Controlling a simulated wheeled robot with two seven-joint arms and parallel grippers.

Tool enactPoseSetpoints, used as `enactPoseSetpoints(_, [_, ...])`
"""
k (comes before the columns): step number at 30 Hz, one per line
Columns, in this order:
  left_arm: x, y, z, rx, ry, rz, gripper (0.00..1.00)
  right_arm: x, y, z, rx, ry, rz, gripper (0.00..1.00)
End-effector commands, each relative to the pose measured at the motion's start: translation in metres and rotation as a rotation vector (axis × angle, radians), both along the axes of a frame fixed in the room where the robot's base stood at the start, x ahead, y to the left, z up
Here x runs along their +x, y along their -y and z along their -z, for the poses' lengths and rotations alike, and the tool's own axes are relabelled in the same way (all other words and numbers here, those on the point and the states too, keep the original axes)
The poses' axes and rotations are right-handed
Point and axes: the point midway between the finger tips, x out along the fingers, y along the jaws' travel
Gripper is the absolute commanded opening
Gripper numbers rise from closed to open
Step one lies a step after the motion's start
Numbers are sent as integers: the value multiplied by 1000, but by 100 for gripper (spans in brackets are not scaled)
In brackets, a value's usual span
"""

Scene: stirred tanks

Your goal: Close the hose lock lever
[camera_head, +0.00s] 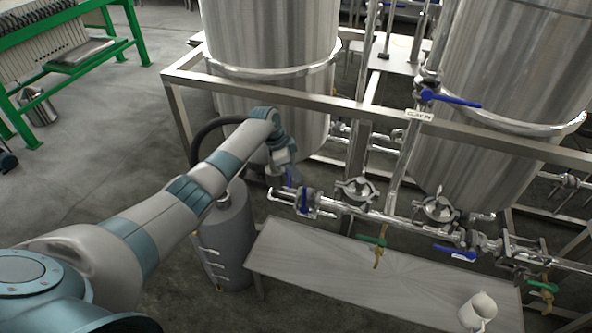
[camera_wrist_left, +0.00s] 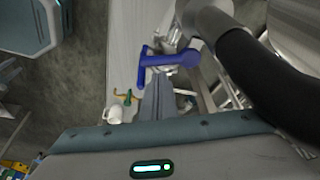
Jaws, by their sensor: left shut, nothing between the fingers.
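The black hose (camera_head: 205,132) runs behind my left wrist to the pipe end beside the near tank; it also shows large in the left wrist view (camera_wrist_left: 255,85). Blue levers stand at this pipe end, one close to my gripper (camera_head: 290,176) and one on the valve just to the right (camera_head: 304,200). In the left wrist view a blue lever (camera_wrist_left: 170,59) lies just beyond my fingertips. My left gripper (camera_wrist_left: 157,80) is shut and empty; whether it touches the lever I cannot tell. In the head view it is mostly hidden by the wrist. My right gripper is out of view.
A steel frame rail (camera_head: 340,102) crosses above the pipes, in front of two tanks (camera_head: 270,35). A grey cylinder (camera_head: 228,240) stands below my forearm. A low bench (camera_head: 330,262) holds a white jug (camera_head: 478,311). Open floor lies to the left.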

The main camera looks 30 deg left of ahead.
Motion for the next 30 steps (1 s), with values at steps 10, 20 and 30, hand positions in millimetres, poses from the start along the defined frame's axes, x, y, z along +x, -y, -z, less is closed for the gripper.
enactPoseSetpoints(10, [0,15,-29,1,6,-4,0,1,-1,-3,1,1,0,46])
enactPoseSetpoints(20, [-9,-1,-83,-1,5,-5,0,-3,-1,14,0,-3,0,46])
enactPoseSetpoints(30, [-13,-7,-102,-2,1,-5,0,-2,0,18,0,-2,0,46])
